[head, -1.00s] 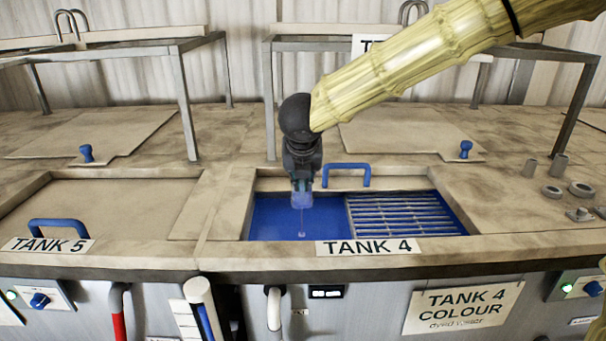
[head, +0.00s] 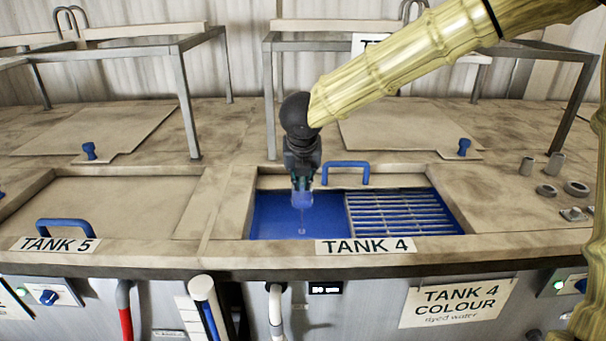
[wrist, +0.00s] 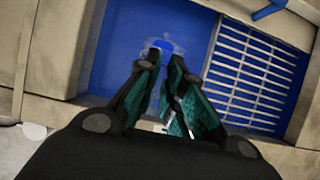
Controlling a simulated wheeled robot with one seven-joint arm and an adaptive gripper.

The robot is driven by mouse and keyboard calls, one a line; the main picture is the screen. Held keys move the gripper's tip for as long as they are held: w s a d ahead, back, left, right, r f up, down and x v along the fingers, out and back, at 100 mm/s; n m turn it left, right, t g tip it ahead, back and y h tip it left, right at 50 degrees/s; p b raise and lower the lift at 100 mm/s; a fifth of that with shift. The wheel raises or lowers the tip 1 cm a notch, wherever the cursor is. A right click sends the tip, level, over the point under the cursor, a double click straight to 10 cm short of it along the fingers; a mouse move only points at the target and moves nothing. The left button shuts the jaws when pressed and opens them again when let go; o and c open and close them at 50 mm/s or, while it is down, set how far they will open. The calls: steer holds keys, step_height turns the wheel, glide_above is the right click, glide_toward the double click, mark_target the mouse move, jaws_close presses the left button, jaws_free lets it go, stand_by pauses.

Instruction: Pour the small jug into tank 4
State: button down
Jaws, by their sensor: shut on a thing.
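My gripper (head: 302,186) hangs over the left, open part of tank 4 (head: 262,222), whose liquid (head: 275,212) is deep blue. It is shut on a small see-through bluish jug (head: 302,200), mostly hidden by the fingers. A faint thin vertical line runs from below the jug to a pale spot on the liquid; I cannot tell for sure whether it is a stream. In the wrist view, the jug (wrist: 160,46) shows as a faint clear shape with a bright blue patch beyond the fingertips (wrist: 164,62). Its tilt is unclear.
A slatted metal grate (head: 400,214) covers the right part of the tank. A blue handle (head: 346,170) stands at its back edge. Metal frames (head: 268,105) rise behind. Closed tank 5 (head: 120,205) is to the left. A small display (head: 326,289) is on the front panel.

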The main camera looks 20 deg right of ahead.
steer(key=shift+w+d+g+y+p, duration=0.2)
steer(key=shift+w+g+p, duration=0.4)
steer(key=shift+p, duration=2.3)
steer(key=shift+w+d+g+y+p, duration=0.2)
steer(key=shift+g+p, duration=0.7)
steer(key=shift+p, duration=2)
steer(key=shift+w+g+p, duration=0.5)
steer(key=shift+p, duration=0.6)
steer(key=shift+w+f, duration=0.15)
steer(key=shift+w+d+g+y, duration=0.15)
steer(key=shift+w+g+y, duration=0.3)
steer(key=shift+g, duration=0.35)
steer(key=shift+w+d+r+g, duration=0.1)
steer(key=shift+w+g, duration=0.3)
steer(key=shift+g, duration=0.1)
steer(key=shift+w+d+r+g, duration=0.1)
steer(key=shift+w+g, duration=0.25)
steer(key=shift+g, duration=0.15)
steer(key=shift+w+d+g+y, duration=0.25)
steer(key=shift+w+g+y, duration=0.2)
steer(key=shift+w+g, duration=0.4)
steer(key=shift+r, duration=0.1)
